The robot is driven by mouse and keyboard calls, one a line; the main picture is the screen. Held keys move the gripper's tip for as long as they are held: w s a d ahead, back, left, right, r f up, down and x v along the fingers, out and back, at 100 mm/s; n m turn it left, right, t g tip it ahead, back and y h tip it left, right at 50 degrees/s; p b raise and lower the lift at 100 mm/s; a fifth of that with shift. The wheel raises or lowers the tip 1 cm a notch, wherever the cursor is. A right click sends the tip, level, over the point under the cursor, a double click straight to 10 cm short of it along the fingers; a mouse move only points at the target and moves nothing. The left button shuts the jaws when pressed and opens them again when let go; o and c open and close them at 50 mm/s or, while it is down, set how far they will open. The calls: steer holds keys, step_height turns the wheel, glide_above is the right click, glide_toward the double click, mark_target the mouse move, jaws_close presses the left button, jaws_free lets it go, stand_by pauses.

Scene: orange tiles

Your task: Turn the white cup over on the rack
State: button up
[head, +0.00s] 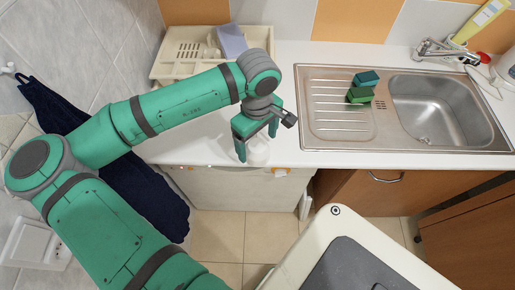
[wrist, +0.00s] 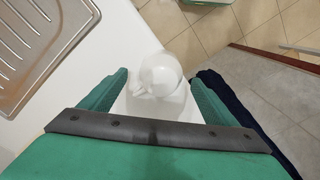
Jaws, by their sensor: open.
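The white cup (wrist: 160,72) shows in the wrist view as a pale round shape ahead of and between my fingertips, with what looks like its handle on its left. It stands near the counter's front edge; I cannot tell clearly which end is up. In the head view the cup (head: 260,154) is faint and partly hidden by my gripper. My gripper (head: 258,147) points down over the counter, open, with its fingers (wrist: 157,92) apart on either side of the cup. The cream rack (head: 172,66) stands at the back left of the counter, partly hidden by my arm.
The rack holds a blue-violet item (head: 231,40) and some white pieces. A steel sink (head: 440,108) is to the right, with green sponge-like blocks (head: 361,88) on its drainboard. A tap and a yellow bottle (head: 482,20) stand behind it. A dark cloth (head: 140,190) hangs at left.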

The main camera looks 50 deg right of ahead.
steer(key=shift+w+f, duration=0.1)
steer(key=shift+f, duration=1.35)
steer(key=shift+a, duration=0.1)
steer(key=shift+c, duration=0.3)
steer(key=c, duration=1.3)
steer(key=shift+r, duration=0.1)
